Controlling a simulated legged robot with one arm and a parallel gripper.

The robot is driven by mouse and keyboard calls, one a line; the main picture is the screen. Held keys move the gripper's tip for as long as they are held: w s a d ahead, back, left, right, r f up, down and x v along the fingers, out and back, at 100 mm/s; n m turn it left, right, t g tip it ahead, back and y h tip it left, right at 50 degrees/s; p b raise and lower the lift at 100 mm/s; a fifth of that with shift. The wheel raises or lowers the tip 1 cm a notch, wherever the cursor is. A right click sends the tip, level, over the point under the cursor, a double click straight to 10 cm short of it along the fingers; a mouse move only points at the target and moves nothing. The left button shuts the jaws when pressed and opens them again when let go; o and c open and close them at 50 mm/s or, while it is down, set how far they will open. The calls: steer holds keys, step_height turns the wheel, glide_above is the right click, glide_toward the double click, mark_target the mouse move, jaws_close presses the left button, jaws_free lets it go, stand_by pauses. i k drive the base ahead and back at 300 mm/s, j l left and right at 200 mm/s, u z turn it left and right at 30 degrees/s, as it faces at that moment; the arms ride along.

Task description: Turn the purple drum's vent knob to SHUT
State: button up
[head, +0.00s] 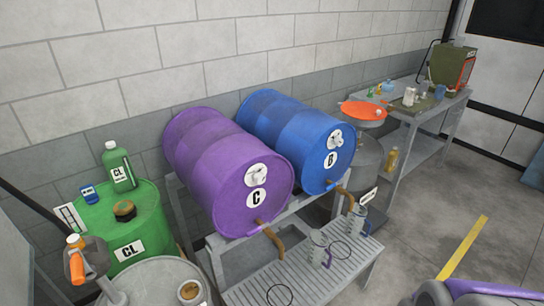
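The purple drum (205,160) lies on its side on a grey metal rack, its round front end facing right and toward me. A white round dial with a pale vent knob (258,176) is on the upper part of that end, above a label reading C. The dial's markings are too small to read, so I cannot tell the knob's setting. A brown tap (272,238) hangs from the lower front of the drum.
A blue drum (285,130) marked B lies to the right, with its own knob. Clear jugs (318,246) stand on the slatted shelf (300,290) below. A green drum (145,215) stands left. A purple object (485,288) is cut off bottom right.

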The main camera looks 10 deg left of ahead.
mark_target(260, 178)
steer(key=l+u, duration=0.15)
steer(key=u, duration=0.2)
steer(key=l+u, duration=0.15)
steer(key=u, duration=0.2)
steer(key=l+u, duration=0.15)
steer(key=u, duration=0.2)
